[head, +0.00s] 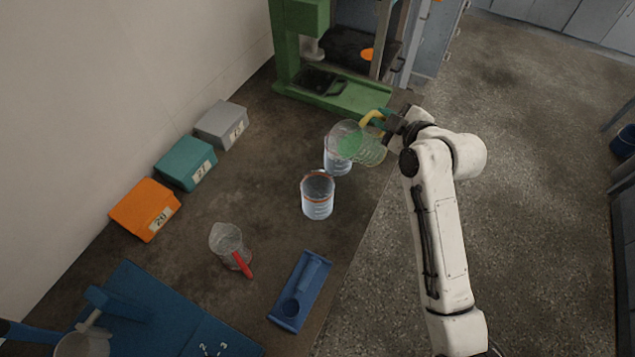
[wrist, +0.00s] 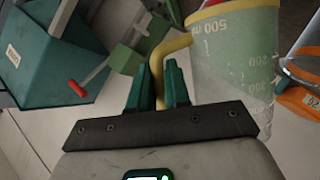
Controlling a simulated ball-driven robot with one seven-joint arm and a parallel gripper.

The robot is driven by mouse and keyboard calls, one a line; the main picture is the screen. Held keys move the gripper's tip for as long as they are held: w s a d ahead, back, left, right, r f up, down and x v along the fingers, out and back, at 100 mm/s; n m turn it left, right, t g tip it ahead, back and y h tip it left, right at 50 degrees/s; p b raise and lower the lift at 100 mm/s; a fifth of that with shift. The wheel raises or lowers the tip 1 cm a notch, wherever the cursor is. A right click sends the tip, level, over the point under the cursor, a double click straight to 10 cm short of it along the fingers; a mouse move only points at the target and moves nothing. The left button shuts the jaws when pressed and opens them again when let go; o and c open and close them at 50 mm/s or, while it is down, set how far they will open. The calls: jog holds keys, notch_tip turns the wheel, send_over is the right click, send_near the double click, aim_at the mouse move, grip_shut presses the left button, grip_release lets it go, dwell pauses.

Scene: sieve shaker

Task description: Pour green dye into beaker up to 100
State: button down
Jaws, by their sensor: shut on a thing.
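My gripper (head: 385,119) is shut on the yellow handle of a clear graduated jug (head: 373,152) with green dye in it. The jug is tilted, its mouth toward the left, and is held over a clear beaker (head: 338,168), which it partly hides. No stream of dye is clearly visible. A second beaker with an orange band (head: 318,199) stands in front of it and looks clear inside. In the wrist view, the teal fingers (wrist: 157,85) hold the yellow handle, and the jug's scale (wrist: 238,55) shows 500 ml. I cannot read the beakers' levels.
A jug with a red handle (head: 228,242) and a blue tray (head: 299,290) stand nearer on the bench. Orange (head: 140,208), teal (head: 183,163) and grey (head: 220,124) boxes line the wall. A green machine (head: 335,93) stands behind the jug. Bench between boxes and beakers is clear.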

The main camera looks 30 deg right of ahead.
jog(key=shift+a+r, duration=0.15)
dwell(0.3)
jog(key=shift+a+f+n+h+b, duration=0.45)
jog(key=shift+n+b, duration=0.25)
jog(key=shift+b, duration=0.5)
dwell(1.2)
jog(key=shift+a, duration=0.1)
dwell(1.1)
jog(key=r+p, duration=0.1)
jog(key=p, duration=0.1)
jog(key=d+r+m+p, duration=0.1)
jog(key=shift+d+r+y+p, duration=0.15)
jog(key=shift+y+p, duration=0.2)
jog(key=shift+d+f+m+b, duration=0.25)
jog(key=shift+f+b, duration=0.2)
jog(key=shift+f, duration=0.4)
